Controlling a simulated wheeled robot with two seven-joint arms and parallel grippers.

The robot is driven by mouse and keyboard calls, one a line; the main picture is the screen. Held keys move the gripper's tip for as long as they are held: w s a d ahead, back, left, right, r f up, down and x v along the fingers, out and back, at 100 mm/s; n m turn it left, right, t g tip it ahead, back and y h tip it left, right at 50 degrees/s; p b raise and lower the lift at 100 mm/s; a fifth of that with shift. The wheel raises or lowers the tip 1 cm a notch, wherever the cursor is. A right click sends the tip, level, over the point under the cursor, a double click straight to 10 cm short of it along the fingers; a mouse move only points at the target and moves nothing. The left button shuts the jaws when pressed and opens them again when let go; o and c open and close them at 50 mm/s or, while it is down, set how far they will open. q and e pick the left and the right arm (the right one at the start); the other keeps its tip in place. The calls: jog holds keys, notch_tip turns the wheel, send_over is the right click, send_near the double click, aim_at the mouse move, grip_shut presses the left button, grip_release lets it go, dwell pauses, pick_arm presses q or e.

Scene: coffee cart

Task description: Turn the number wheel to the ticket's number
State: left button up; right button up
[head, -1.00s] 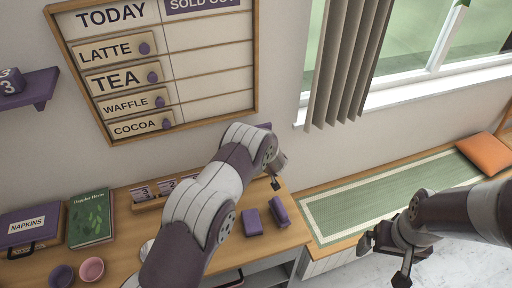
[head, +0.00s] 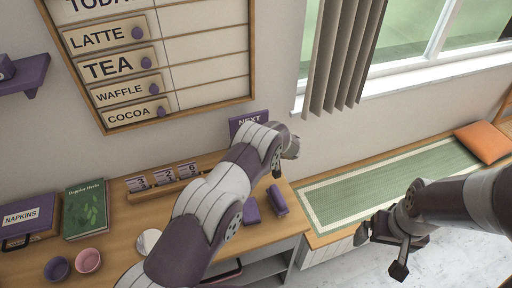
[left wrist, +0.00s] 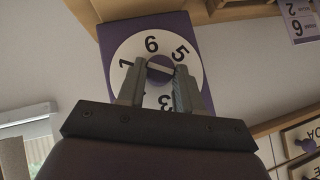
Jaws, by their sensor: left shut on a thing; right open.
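The number wheel (left wrist: 195,68) is a white disc with black digits on a purple panel, close up in the left wrist view. Its digits 1, 6, 5 and 3 show; others are hidden by the fingers. My left gripper (left wrist: 160,78) is shut on the bar-like knob (left wrist: 160,67) at its centre. In the head view my left arm hides the wheel, and the top of its purple NEXT panel (head: 248,121) shows above the arm. Cards with digits (head: 163,177) stand in a wooden rack; I cannot tell which is the ticket. My right gripper (head: 380,253) is open and empty.
A menu board (head: 150,65) hangs above the counter. A green book (head: 85,210), a napkin box (head: 28,218), two cups (head: 88,260) and purple blocks (head: 277,200) stand on the counter. A bench with a green mat (head: 390,185) lies right.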

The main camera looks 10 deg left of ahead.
pick_arm(q)
jog(key=shift+w+r, duration=0.1)
jog(key=shift+r, duration=0.05)
jog(key=o, duration=1)
jog(key=b+v, duration=0.3)
jog(key=v, duration=0.9)
jog(key=shift+d+r, duration=0.1)
jog(key=shift+d, duration=0.05)
